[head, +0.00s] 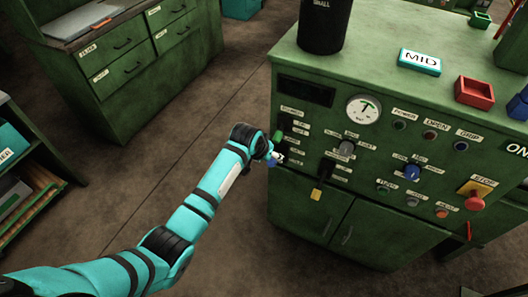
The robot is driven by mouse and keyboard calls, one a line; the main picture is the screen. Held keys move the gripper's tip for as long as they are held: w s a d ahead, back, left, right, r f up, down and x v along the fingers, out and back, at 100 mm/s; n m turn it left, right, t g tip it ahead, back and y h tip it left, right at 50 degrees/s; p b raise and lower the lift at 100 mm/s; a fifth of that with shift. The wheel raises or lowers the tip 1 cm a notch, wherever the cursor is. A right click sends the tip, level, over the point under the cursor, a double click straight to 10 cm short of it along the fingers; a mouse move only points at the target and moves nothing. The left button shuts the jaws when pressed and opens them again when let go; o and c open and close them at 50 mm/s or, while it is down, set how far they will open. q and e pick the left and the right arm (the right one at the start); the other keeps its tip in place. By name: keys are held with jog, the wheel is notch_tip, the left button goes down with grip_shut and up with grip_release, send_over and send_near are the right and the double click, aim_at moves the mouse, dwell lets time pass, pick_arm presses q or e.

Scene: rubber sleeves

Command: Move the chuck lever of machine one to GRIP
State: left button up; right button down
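Machine one is the green cabinet (365,215) with a control panel on its front, and a partly cut-off sign reading "ON" (517,149) sits at its right edge. My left gripper (279,158) is at the panel's left edge, small and partly hidden by my wrist. A green knob (277,136) shows just above it; I cannot tell whether they touch. Labels by this spot are too small to read, so I cannot tell which control is the chuck lever. A grey knob (347,147) and a blue knob (411,172) are further right. My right gripper is not in view.
The panel also has a dial (363,109), OPEN and GRIP lamps, and a red STOP button (475,203). Green drawers (150,45) are behind left. The floor between is clear.

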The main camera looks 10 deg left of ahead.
pick_arm(q)
jog(key=v, duration=0.6)
jog(key=shift+a, duration=0.1)
